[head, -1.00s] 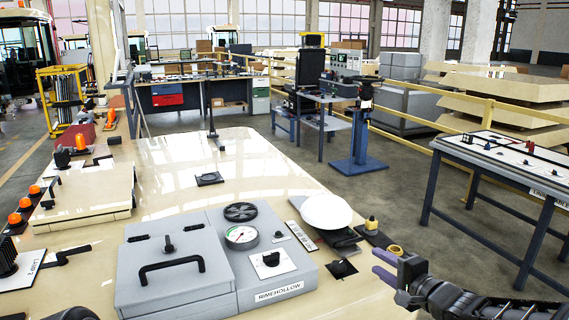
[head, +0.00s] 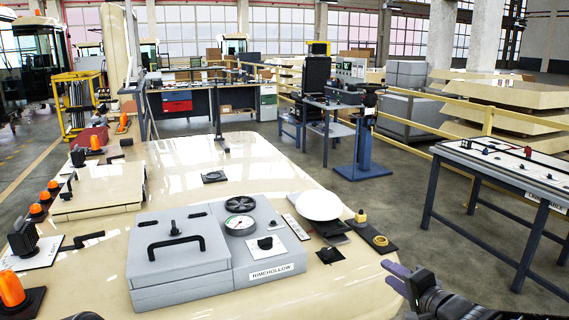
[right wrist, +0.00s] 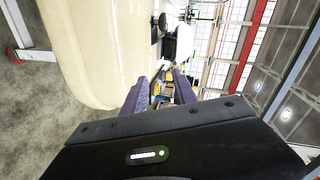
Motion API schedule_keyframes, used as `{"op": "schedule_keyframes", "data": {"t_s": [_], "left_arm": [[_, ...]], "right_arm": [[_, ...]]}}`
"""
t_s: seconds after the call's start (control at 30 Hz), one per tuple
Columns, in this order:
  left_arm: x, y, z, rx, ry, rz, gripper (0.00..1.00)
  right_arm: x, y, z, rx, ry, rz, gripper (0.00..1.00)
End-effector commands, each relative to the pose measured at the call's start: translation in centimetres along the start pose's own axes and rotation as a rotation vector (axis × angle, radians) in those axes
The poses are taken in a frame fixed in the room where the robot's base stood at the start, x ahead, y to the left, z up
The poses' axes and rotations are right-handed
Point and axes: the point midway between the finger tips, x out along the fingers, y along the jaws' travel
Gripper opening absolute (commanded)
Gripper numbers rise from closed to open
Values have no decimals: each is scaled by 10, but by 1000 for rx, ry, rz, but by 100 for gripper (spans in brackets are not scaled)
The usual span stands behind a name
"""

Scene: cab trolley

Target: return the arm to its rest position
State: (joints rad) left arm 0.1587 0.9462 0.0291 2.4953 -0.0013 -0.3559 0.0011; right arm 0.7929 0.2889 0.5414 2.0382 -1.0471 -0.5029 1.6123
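My right gripper (head: 392,276) is in the head view at the lower right, beside the right edge of the cream table (head: 345,285). Its two purple fingers are apart with nothing between them. In the right wrist view the same gripper (right wrist: 162,90) shows both fingers spread, with only distant background in the gap. My left gripper is not in view.
A grey box unit labelled RIMEHOLLOW (head: 180,262) stands on the table, with a white dome (head: 319,205) and a small yellow-topped part (head: 361,216) near the right edge. A blue-legged table (head: 500,165) stands to the right. Open floor (head: 400,205) lies between.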

Motion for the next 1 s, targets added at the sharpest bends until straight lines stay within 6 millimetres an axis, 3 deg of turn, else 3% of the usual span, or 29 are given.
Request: {"op": "schedule_keyframes", "data": {"t_s": [0.17, 0.27, 0.37, 0.5, 0.57, 0.7, 0.83, 1.0], "left_arm": [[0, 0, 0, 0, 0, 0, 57], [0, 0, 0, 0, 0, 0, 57], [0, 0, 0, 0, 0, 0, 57], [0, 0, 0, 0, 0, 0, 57], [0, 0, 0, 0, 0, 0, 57], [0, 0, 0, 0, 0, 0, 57], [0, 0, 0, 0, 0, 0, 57], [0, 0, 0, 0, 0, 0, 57]], "right_arm": [[-4, 27, -1, -127, 28, 58, 34], [-6, 60, 8, -196, 25, 119, 34], [-7, 105, 33, -272, -10, 206, 34], [-17, 189, 112, -375, -164, 363, 34], [-27, 220, 150, -410, -248, 423, 34], [-65, 283, 242, -463, -469, 544, 34], [-117, 326, 319, -474, -672, 646, 34], [-176, 357, 384, -450, -847, 753, 34]]}}
